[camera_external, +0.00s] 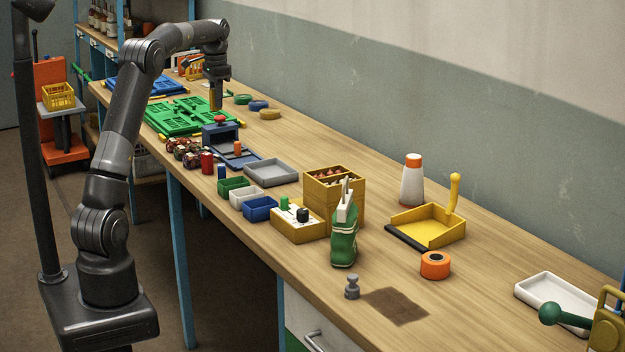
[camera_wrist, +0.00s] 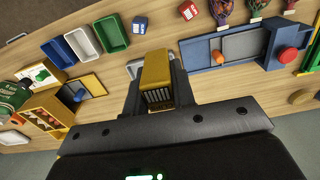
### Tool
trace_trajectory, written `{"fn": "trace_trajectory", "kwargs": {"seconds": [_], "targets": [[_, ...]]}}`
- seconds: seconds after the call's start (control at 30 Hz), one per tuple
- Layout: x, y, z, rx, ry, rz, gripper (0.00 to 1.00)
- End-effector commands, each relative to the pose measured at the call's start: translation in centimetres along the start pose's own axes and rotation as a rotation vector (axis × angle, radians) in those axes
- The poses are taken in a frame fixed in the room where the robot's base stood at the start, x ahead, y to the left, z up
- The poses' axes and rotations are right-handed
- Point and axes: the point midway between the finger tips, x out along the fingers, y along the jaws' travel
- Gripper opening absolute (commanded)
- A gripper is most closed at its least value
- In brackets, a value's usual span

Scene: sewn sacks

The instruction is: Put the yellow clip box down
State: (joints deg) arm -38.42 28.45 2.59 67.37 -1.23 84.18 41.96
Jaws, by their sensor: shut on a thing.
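My gripper (camera_external: 215,101) is over the far part of the long workbench, beside the green flat crates. In the wrist view, my gripper (camera_wrist: 158,92) is shut on the yellow clip box (camera_wrist: 156,68), a small yellow block with a slotted dark end. In the external view the yellow clip box (camera_external: 215,100) shows as a narrow yellow piece between the fingers. It hangs upright there; I cannot tell whether its lower end touches the bench.
Green flat crates (camera_external: 184,117) lie left of my gripper. Tape rolls (camera_external: 258,105) lie to its right. A blue device (camera_external: 220,134) with a red knob stands nearer. Small bins (camera_external: 247,196) and a grey tray (camera_external: 271,171) follow. Bare wood (camera_external: 310,140) runs along the wall side.

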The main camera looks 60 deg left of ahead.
Motion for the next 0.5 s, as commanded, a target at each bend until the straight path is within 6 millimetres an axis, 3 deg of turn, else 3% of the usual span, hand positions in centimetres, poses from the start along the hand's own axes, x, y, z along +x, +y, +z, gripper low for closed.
{"fn": "trace_trajectory", "kwargs": {"seconds": [0.27, 0.37, 0.5], "targets": [[0.3, 6.0, -4.6, 0.109, -0.003, 0.005, 0.01], [0.4, 9.3, -6.7, 0.167, -0.005, 0.006, 0.01], [0.5, 15.5, -9.9, 0.269, -0.008, 0.007, 0.01]]}}
